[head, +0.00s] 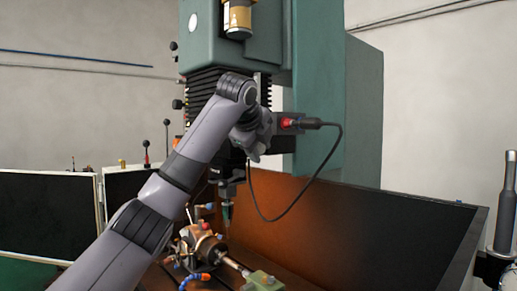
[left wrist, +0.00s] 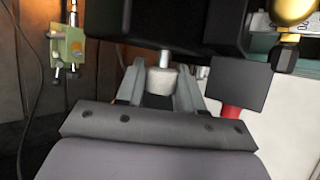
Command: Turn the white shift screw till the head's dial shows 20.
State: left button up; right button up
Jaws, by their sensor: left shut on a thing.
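The white shift screw (left wrist: 162,81) is a short pale knob under a black housing in the left wrist view, with a bright metal shank above it. My left gripper (left wrist: 159,88) has one finger on each side of it and is shut on it. In the head view my left gripper (head: 252,148) is up at the machine head, and the screw is hidden there. A white graduated strip (left wrist: 258,22), perhaps the dial, shows partly at the top right of the left wrist view; its reading is not legible. My right gripper is in neither view.
The green machine column (head: 335,110) stands behind my arm. A black cable (head: 338,160) loops down beside it. Below are the chuck (head: 200,247), a small green block (head: 262,282) and a dark tray wall (head: 400,225).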

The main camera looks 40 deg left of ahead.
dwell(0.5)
pick_arm(q)
jog(key=o, duration=1)
jog(key=shift+c, duration=0.2)
jog(key=b+v, duration=0.1)
jog(key=v, duration=0.6)
jog(key=shift+r, duration=0.15)
jog(key=shift+w, duration=0.1)
